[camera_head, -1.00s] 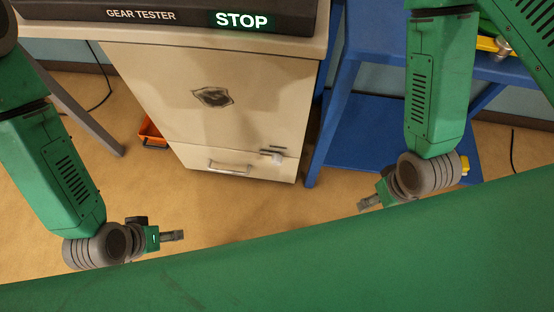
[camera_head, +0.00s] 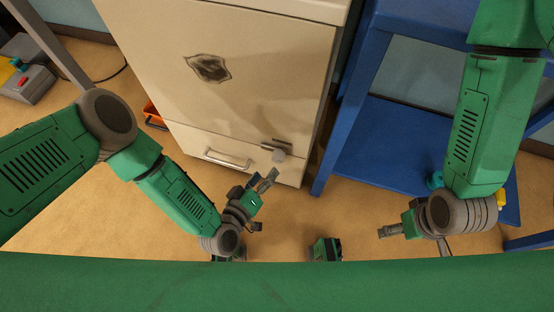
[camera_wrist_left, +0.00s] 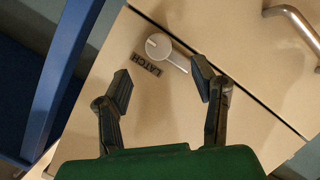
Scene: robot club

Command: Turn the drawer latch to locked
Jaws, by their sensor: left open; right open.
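In the left wrist view the latch (camera_wrist_left: 158,46) has a round hub and a lever pointing to the lower right, roughly along the drawer seam. A dark LATCH label (camera_wrist_left: 146,65) is beside it. My left gripper (camera_head: 267,180) is in front of the drawer, just below the latch in the head view. Its fingers (camera_wrist_left: 162,81) are open and empty, the right fingertip close to the lever's end; contact is unclear. My right gripper (camera_head: 389,231) is open and empty, away to the right.
The drawer handle (camera_head: 227,161) is left of the latch. A blue shelf unit (camera_head: 378,150) stands close on the cabinet's right. An orange bin (camera_head: 153,113) is on the floor at its left. A green-and-black object (camera_head: 325,249) shows above my body's edge.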

